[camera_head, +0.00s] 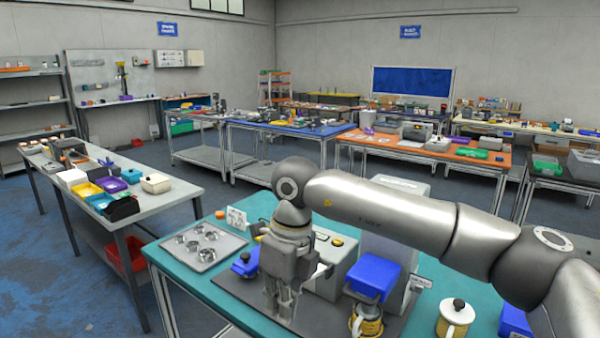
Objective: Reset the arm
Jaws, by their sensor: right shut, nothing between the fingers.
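My right arm reaches in from the right edge of the head view. Its gripper (281,302) points down over the dark mat on the teal table (170,262). The fingers are together and nothing shows between them. The gripper hides part of the mat and of the grey device behind it. My left gripper is not in the picture.
Near the gripper are a grey tray (203,247) with metal rings, a small blue object (246,264), a grey boxy device (335,255), a blue-topped item (373,276) and a cream lidded mug (455,321). A side table (165,203) with coloured bins stands left.

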